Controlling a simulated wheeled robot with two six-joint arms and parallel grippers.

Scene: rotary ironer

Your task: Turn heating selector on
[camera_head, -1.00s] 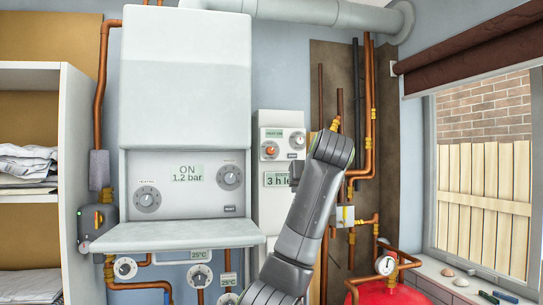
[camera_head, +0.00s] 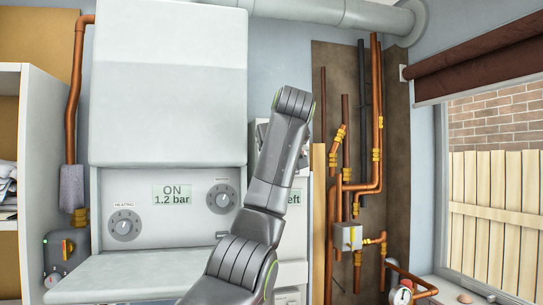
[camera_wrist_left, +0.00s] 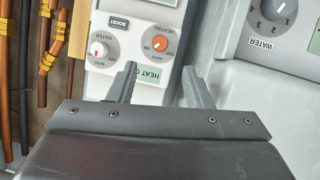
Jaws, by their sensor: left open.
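The heating selector (camera_wrist_left: 160,43) is a round orange-red knob on a white control panel (camera_wrist_left: 130,22), seen upside down in the left wrist view. A white knob labelled WATER (camera_wrist_left: 98,50) sits beside it. In the head view my arm hides the selector and the gripper. My right gripper is not in view.
The white boiler (camera_head: 170,80) stands left of the panel, with its own HEATING dial (camera_head: 124,224) and a shelf-like flap (camera_head: 120,275). Copper pipes (camera_head: 375,110) run on the right, beside a window (camera_head: 490,190).

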